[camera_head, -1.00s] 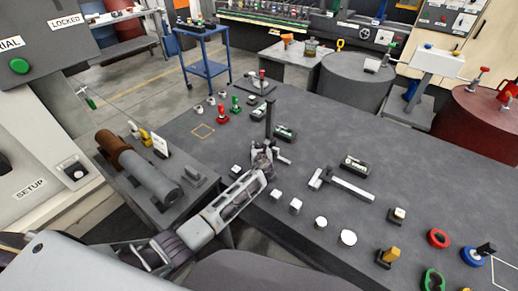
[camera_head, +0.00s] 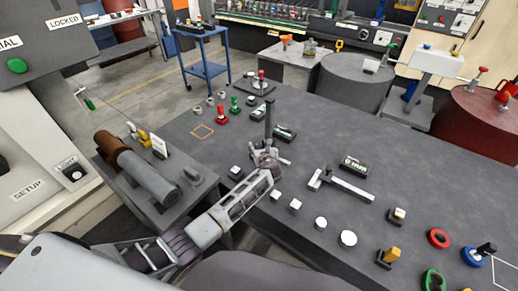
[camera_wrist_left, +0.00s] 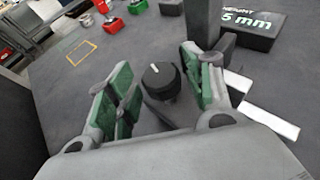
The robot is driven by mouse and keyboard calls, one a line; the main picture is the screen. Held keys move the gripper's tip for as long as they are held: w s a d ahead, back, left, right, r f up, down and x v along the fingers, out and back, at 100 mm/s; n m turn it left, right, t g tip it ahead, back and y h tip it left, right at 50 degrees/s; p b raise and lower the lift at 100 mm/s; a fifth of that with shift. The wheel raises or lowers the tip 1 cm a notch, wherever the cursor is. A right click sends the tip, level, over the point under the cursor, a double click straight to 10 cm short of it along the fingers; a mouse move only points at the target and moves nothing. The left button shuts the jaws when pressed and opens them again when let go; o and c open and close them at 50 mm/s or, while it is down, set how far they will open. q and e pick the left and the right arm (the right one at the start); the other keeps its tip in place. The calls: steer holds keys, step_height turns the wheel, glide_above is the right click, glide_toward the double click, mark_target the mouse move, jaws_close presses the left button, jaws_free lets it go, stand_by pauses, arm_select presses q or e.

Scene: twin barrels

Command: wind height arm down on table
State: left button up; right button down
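A height gauge stands on the dark table (camera_head: 440,180), with an upright dark post (camera_head: 269,118). The post also shows at the top of the left wrist view (camera_wrist_left: 202,22). A black knob (camera_wrist_left: 160,80) with a white pointer line lies between my left gripper's green-padded fingers, with gaps on both sides. My left gripper (camera_head: 266,156) is open at the post's foot and hides part of the gauge. A pale bar (camera_wrist_left: 268,120) lies to the right of the fingers; I cannot tell whether it is the height arm. The height display (camera_wrist_left: 250,22) reads about 5 mm. My right gripper is not in view.
A caliper (camera_head: 345,187) and its display (camera_head: 354,165) lie to the right. Several pale round and square buttons line the near edge. Red (camera_head: 221,114) and green (camera_head: 235,104) pieces stand farther back, near a yellow outlined square (camera_head: 202,131).

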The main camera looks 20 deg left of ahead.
arm_select(q)
steer(key=v, duration=1.2)
stand_by(0.8)
stand_by(0.7)
